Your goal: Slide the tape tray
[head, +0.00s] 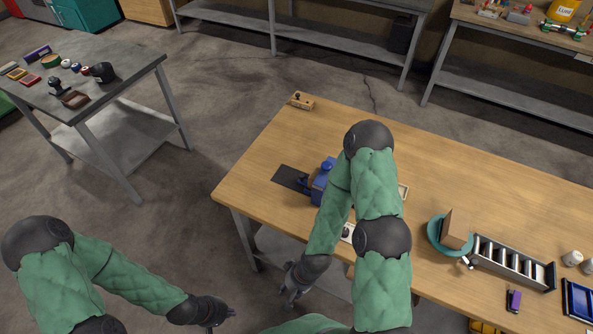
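A long grey metal tray with several dark compartments (512,264) lies on the right part of the wooden table; I cannot tell for sure that it is the tape tray. A teal round piece (434,238) with a brown block (456,228) touches or overlaps its left end in this view. My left gripper (220,318) is at the bottom left, over the floor, well away from the table, and its fingers look spread and empty. My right gripper (290,287) is beside the table's front edge, far left of the tray; its fingers are too small to read.
A blue device (321,183) stands by a black mat (290,178), partly behind my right arm. A wooden block (302,101), a purple item (513,300), white cups (572,258) and a blue-framed tablet (579,300) are on the wooden table (480,180). A grey table (130,75) stands left.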

